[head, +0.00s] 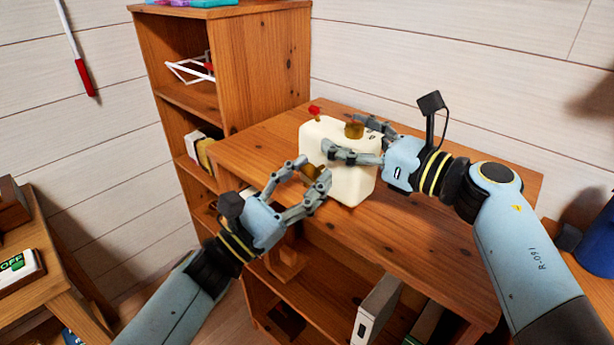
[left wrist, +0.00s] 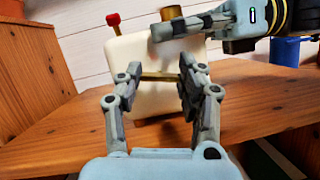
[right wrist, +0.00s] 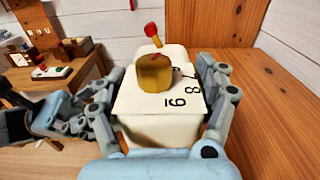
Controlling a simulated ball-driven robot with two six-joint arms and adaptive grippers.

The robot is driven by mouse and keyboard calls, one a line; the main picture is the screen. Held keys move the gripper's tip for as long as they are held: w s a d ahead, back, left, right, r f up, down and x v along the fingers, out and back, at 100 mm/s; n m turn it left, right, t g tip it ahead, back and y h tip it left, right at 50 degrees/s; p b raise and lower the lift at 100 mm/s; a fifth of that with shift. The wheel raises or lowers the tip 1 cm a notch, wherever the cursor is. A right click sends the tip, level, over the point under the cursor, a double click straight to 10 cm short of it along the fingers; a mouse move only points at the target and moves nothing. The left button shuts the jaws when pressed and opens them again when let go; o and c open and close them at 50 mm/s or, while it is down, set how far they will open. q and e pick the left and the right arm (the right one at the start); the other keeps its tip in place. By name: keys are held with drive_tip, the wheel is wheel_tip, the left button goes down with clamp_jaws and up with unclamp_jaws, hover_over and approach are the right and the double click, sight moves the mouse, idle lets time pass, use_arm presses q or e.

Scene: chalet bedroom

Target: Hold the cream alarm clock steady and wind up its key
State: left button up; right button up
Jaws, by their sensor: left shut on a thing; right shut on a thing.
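The cream alarm clock (head: 352,186) is a rounded block on the wooden desk top (head: 450,190). It carries a brass knob (right wrist: 154,73), a red-tipped peg (right wrist: 151,30) and black digits (right wrist: 178,92). My right gripper (head: 343,132) is shut on the clock body, one finger on each side. My left gripper (head: 313,171) is shut on the brass key (left wrist: 158,76), which sticks out of the clock face turned toward that gripper. The fingers hide the key's ends.
A tall wooden bookcase (head: 265,75) stands behind the desk at the left. Books (head: 375,310) stand on a shelf below the desk top. A blue bin (head: 597,240) is at the right. The desk top right of the clock is bare.

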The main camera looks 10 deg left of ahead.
use_arm(q)
drive_tip(key=shift+a+m+g+h, duration=0.1)
drive_tip(key=shift+m+g+h, duration=0.15)
drive_tip(key=shift+m+g, duration=1)
drive_tip(key=shift+d+m+g+h, duration=0.1)
drive_tip(key=shift+m+g+h, duration=0.2)
drive_tip(key=shift+m, duration=1.9)
drive_tip(key=shift+a+m+g+h, duration=0.1)
drive_tip(key=shift+m+g+h, duration=0.15)
drive_tip(key=shift+m+g, duration=1)
drive_tip(key=shift+m+t, duration=0.4)
drive_tip(key=shift+m, duration=0.4)
drive_tip(key=o, duration=1.2)
drive_tip(key=shift+c, duration=0.2)
drive_tip(key=v, duration=1.2)
drive_tip(key=shift+w, duration=0.1)
